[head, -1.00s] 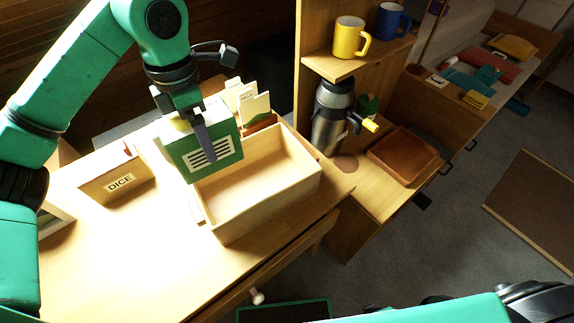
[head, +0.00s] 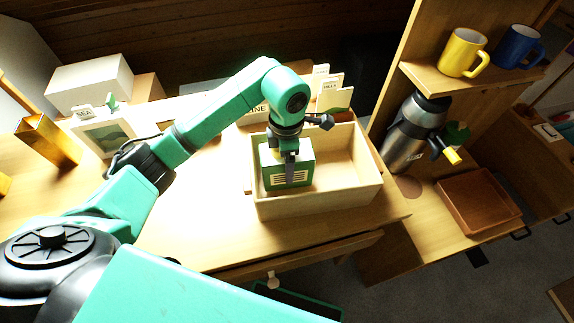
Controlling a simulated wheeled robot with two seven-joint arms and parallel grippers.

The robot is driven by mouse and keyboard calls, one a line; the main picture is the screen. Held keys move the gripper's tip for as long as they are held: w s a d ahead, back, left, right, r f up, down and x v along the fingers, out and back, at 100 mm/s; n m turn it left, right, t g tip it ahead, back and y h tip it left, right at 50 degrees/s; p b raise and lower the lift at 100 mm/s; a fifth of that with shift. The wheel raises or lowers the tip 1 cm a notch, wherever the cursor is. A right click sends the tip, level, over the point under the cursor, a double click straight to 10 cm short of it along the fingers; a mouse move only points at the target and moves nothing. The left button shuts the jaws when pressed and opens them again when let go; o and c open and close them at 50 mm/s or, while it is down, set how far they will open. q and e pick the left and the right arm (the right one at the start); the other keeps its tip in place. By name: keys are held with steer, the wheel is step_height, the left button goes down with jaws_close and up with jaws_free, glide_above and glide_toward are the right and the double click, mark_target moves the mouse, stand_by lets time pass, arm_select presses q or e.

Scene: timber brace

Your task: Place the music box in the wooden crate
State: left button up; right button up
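The music box appears to be the green box with a pale slotted panel (head: 273,178). It is upright within the left part of the wooden crate's opening. The crate (head: 330,200) is pale, open-topped and stands on the table; its right part is empty. My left gripper (head: 290,158) reaches down from above and is shut on the box, one dark finger against its front face. The other finger is hidden behind the box. I cannot tell whether the box touches the crate floor. My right gripper is not in view.
Cards (head: 335,95) stand behind the crate. A picture frame (head: 105,135), a brass-coloured holder (head: 48,140) and a white box (head: 90,82) are at the left. A steel flask (head: 413,130) and a brown tray (head: 478,203) are right of the crate, below mugs (head: 463,52) on a shelf.

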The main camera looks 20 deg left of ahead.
arm_select(q)
step_height(320, 180, down, 2)
steer(key=shift+d+f, duration=0.1)
steer(key=shift+f, duration=0.2)
steer(key=o, duration=1.4)
steer(key=shift+c, duration=0.2)
steer(key=shift+r, duration=0.35)
step_height(320, 180, up, 6)
steer(key=shift+w+b, duration=0.1)
steer(key=shift+b, duration=0.6)
step_height(320, 180, up, 6)
steer(key=shift+f+p, duration=0.1)
steer(key=shift+p, duration=0.3)
